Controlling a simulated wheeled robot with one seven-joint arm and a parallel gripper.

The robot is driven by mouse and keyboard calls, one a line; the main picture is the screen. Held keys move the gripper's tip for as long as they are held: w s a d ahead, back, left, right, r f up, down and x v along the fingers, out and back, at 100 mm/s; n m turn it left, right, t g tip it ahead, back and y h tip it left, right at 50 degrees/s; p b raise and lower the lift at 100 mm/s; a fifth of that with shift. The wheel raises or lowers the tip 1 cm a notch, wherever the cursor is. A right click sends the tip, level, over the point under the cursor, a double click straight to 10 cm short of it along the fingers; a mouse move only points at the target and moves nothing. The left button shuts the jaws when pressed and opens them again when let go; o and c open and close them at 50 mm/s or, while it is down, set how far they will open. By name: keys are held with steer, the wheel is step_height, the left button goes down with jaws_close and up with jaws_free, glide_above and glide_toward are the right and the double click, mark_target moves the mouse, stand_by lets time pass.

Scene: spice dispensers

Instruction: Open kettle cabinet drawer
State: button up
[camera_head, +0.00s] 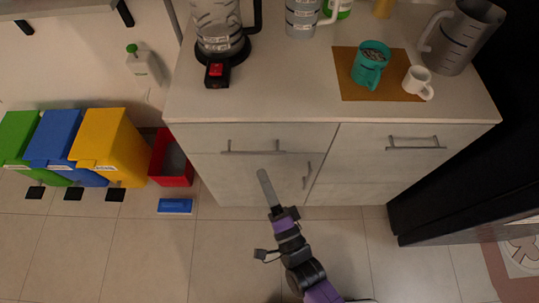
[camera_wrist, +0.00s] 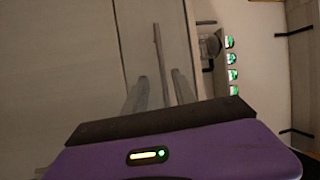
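The kettle cabinet (camera_head: 262,193) is pale, and the kettle (camera_head: 219,27) stands on its top at the left. The cabinet's upper left drawer (camera_head: 215,138) looks closed, with a horizontal bar handle (camera_head: 253,152). My gripper (camera_head: 262,173) is in front of this drawer, just below the handle in the head view. In the wrist view my gripper (camera_wrist: 160,92) is open, with one finger on each side of the bar handle (camera_wrist: 157,48). I cannot tell whether either finger touches it. The near end of the bar is hidden between the fingers and my gripper body.
A second drawer handle (camera_head: 415,143) is at the right, and a vertical door handle (camera_head: 307,176) is below. A board (camera_head: 350,90) with cups and a jug (camera_head: 461,38) are on top. Coloured bins (camera_head: 110,145) and a red box (camera_head: 171,160) stand left. The front floor is mostly clear.

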mark_target(254, 153)
steer(key=shift+m, duration=0.4)
steer(key=x, duration=0.8)
steer(key=shift+r+p, duration=0.2)
steer(key=shift+p, duration=0.2)
steer(key=shift+c, duration=0.4)
steer(key=shift+s, duration=0.1)
jaws_close()
steer(key=shift+d, duration=0.1)
